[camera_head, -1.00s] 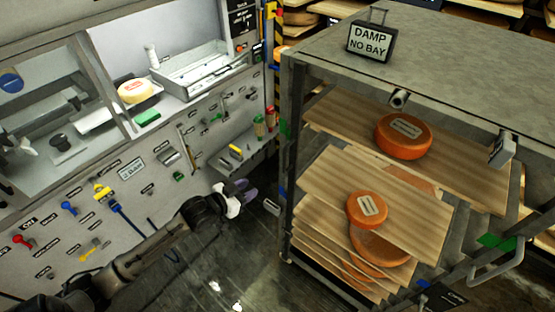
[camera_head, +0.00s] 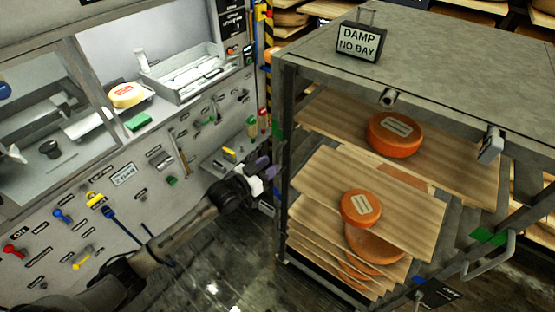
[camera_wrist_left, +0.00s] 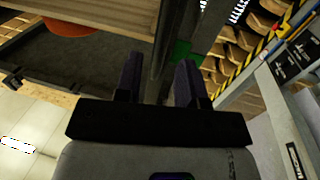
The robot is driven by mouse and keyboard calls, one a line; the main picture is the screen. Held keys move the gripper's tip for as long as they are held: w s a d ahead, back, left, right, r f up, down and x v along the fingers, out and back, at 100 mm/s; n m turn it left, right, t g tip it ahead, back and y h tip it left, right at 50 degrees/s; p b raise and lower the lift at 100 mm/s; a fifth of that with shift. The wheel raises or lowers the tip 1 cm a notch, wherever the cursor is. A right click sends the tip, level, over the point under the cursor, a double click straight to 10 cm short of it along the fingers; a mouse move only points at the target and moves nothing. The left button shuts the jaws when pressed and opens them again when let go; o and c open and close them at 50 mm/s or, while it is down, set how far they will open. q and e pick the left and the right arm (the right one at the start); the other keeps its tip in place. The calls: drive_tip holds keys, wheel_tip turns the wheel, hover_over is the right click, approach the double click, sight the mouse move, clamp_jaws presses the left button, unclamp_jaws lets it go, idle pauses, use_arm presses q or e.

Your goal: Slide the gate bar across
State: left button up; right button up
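My left gripper (camera_head: 268,168) is beside the front left corner of the grey cheese rack (camera_head: 430,60). In the left wrist view its two dark fingers (camera_wrist_left: 158,82) stand apart with a gap between them. A grey upright bar (camera_wrist_left: 161,45) of the rack lines up with that gap. I cannot tell whether it is between the fingers or beyond them, or whether it is the gate bar. A green patch (camera_wrist_left: 181,52) is just right of it. In the head view the rack's left upright (camera_head: 283,130) has green on it too. My right gripper does not show.
The rack holds wooden boards (camera_head: 372,198) with orange cheese wheels (camera_head: 394,134). A "DAMP NO BAY" sign (camera_head: 360,41) stands on top. A bent handle (camera_head: 490,258) sticks out at its right. A tool wall (camera_head: 120,180) is at left. Dark floor (camera_head: 225,265) lies between.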

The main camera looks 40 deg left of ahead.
sight(278, 174)
use_arm(q)
drive_tip(key=shift+w+d, duration=0.15)
drive_tip(key=shift+w, duration=0.85)
drive_tip(key=shift+w+d, duration=0.15)
drive_tip(key=shift+w, duration=0.8)
clamp_jaws()
